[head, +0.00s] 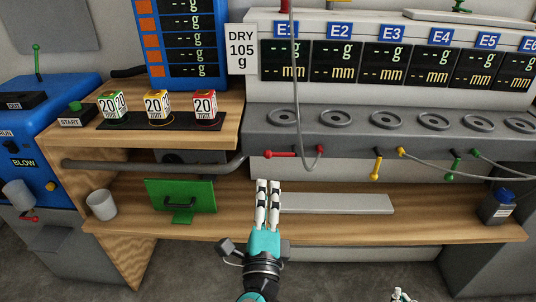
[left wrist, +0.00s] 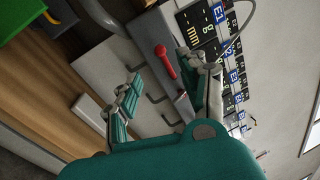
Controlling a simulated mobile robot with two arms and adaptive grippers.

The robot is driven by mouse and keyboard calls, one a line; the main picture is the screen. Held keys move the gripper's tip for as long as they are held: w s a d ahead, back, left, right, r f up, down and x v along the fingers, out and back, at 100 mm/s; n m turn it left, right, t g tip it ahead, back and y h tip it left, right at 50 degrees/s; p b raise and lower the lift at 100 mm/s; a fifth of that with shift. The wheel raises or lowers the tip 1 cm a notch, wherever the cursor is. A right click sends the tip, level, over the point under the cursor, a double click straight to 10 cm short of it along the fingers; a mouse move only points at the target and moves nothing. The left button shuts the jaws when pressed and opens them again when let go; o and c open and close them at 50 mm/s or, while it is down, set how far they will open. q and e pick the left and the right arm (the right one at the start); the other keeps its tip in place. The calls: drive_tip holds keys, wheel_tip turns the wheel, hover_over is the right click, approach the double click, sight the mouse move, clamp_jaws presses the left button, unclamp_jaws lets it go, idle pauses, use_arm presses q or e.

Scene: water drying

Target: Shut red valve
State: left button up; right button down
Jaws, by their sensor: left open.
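The red valve handle (head: 282,155) lies level under the grey shelf below the E1 display, with a grey tube looping from its right end. It also shows in the left wrist view as a red lever (left wrist: 165,62). My left gripper (head: 268,186) is below and in front of the red handle, apart from it. In the left wrist view my left gripper (left wrist: 163,76) is open, with nothing held and the red lever seen beyond the gap between its fingers. Of my right gripper (head: 401,296), only the fingertips show at the bottom edge.
A yellow valve (head: 376,165) and a green valve (head: 453,166) hang farther right. A green panel (head: 181,200), a white cup (head: 102,204) and a blue-capped bottle (head: 497,208) stand on the wooden shelf (head: 240,222). A pale flat bar (head: 335,204) lies right of my left fingers.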

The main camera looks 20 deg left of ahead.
sight(267, 157)
use_arm(q)
drive_tip(key=x, duration=1.1)
drive_tip(key=shift+w+p, duration=0.1)
drive_tip(key=shift+p, duration=0.25)
drive_tip(key=shift+w+a+r, duration=0.1)
drive_tip(key=shift+w, duration=0.3)
use_arm(e)
drive_tip(key=s+f+g, duration=0.1)
drive_tip(key=s+d+f+g+h, duration=0.1)
drive_tip(key=f, duration=0.1)
drive_tip(key=shift+s+d+f+g, duration=0.15)
drive_tip(key=shift+s+g, duration=0.15)
drive_tip(key=shift+s, duration=0.1)
use_arm(q)
clamp_jaws()
